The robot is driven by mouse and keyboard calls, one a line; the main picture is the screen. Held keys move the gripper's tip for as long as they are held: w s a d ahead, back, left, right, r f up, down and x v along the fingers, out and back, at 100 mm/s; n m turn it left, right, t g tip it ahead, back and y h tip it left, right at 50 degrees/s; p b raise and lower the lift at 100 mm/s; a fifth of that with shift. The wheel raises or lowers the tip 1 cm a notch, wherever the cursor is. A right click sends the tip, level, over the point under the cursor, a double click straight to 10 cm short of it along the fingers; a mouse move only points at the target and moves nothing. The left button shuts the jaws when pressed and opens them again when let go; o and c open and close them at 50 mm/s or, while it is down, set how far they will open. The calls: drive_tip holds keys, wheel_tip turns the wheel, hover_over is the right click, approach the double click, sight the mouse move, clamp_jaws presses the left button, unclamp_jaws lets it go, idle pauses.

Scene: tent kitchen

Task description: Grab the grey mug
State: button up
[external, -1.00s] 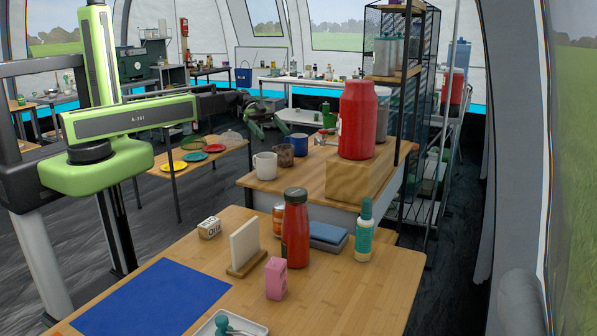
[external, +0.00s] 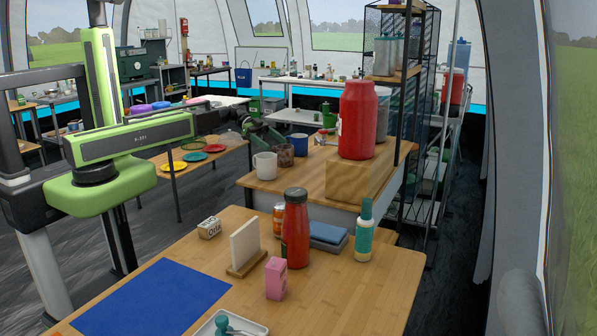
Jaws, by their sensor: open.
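A pale grey mug (external: 265,166) stands upright near the left corner of the rear wooden table. A brown speckled mug (external: 285,156) is just right of and behind it, and a blue mug (external: 299,145) stands further right. My gripper (external: 262,137) is small and partly lost against the background, a little above the pale grey mug in the picture and apart from it. It is open, with nothing seen between the fingers; its exact distance from the mugs cannot be told.
A large red jug (external: 357,120) stands on a wooden block (external: 358,181) right of the mugs. The near table (external: 350,290) holds a red bottle (external: 296,230), a green bottle (external: 364,232) and a pink carton (external: 276,278). A low table with coloured plates (external: 191,157) is at left.

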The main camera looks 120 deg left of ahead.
sight(279, 146)
drive_tip(key=shift+w+d+f, duration=0.1)
drive_tip(key=shift+w+f, duration=0.1)
drive_tip(key=shift+w, duration=0.35)
drive_tip(key=x, duration=0.1)
drive_tip(key=b+x, duration=0.1)
drive_tip(key=x, duration=0.1)
drive_tip(key=b+x, duration=0.1)
drive_tip(key=shift+w+a+f, duration=0.25)
drive_tip(key=shift+w+f, duration=0.05)
drive_tip(key=shift+w, duration=0.3)
drive_tip(key=shift+r, duration=0.1)
drive_tip(key=shift+s, duration=0.1)
drive_tip(key=c, duration=1.5)
